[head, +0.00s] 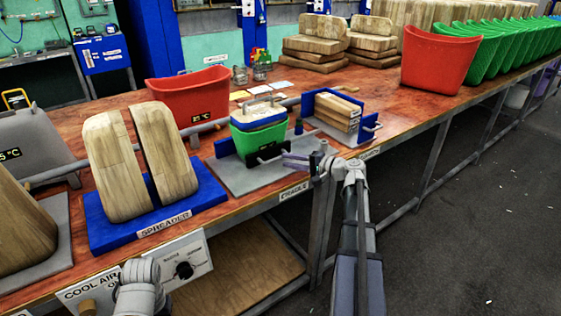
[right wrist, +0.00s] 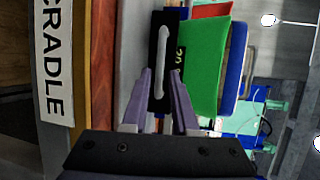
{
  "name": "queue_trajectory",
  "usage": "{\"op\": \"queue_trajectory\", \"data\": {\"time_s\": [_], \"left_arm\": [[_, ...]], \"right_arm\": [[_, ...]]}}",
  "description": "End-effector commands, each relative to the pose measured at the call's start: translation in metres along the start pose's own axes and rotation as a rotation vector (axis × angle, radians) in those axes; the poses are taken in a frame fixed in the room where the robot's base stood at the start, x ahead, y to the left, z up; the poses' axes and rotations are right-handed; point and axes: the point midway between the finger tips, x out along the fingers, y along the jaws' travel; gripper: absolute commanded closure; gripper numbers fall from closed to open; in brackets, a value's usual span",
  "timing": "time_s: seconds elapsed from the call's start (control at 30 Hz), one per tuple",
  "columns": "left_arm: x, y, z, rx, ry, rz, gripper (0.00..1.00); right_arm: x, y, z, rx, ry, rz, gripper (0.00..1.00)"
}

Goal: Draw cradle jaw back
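The cradle has a grey base plate (head: 232,180) with a blue wall (head: 225,147) at its left end. A green bucket (head: 258,140) with a blue rim band sits in it. A black jaw plate (head: 267,156) with a handle stands against the bucket's near side. In the right wrist view the black jaw plate (right wrist: 157,45) carries a pale upright handle (right wrist: 161,62) beside the green bucket (right wrist: 206,70). My right gripper (head: 286,160) is at the jaw; its fingers (right wrist: 161,75) are apart, one on each side of the handle's lower part. My left gripper is hidden.
The blue spreader base (head: 205,191) with two wooden blocks (head: 150,155) stands left of the cradle. A blue press (head: 322,108) with a wooden block is to its right. Red buckets (head: 190,95) and wooden stacks stand behind. The table's front edge runs close below the cradle.

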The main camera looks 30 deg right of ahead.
Motion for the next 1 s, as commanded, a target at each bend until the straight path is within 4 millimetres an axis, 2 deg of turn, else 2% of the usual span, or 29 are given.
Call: {"op": "queue_trajectory", "data": {"time_s": [0.1, 0.23, 0.63, 0.87, 1.0], "left_arm": [[0.004, 0.000, 0.000, 0.000, 0.000, 0.000, 0.56], [0.006, 0.001, 0.000, 0.000, 0.000, 0.000, 0.56], [0.007, 0.001, 0.000, 0.000, 0.000, 0.000, 0.56], [0.007, 0.001, 0.000, 0.000, 0.000, 0.000, 0.56], [0.007, 0.001, 0.000, 0.000, 0.000, 0.000, 0.56]], "right_arm": [[0.019, 0.001, -0.001, -0.001, -0.002, 0.000, 0.73], [0.031, 0.001, -0.001, 0.000, 0.000, 0.000, 0.73], [0.037, 0.000, 0.000, 0.000, 0.000, 0.001, 0.73], [0.037, 0.000, 0.000, 0.000, 0.000, 0.001, 0.98], [0.037, 0.000, 0.000, 0.000, 0.000, 0.001, 1.00]]}}
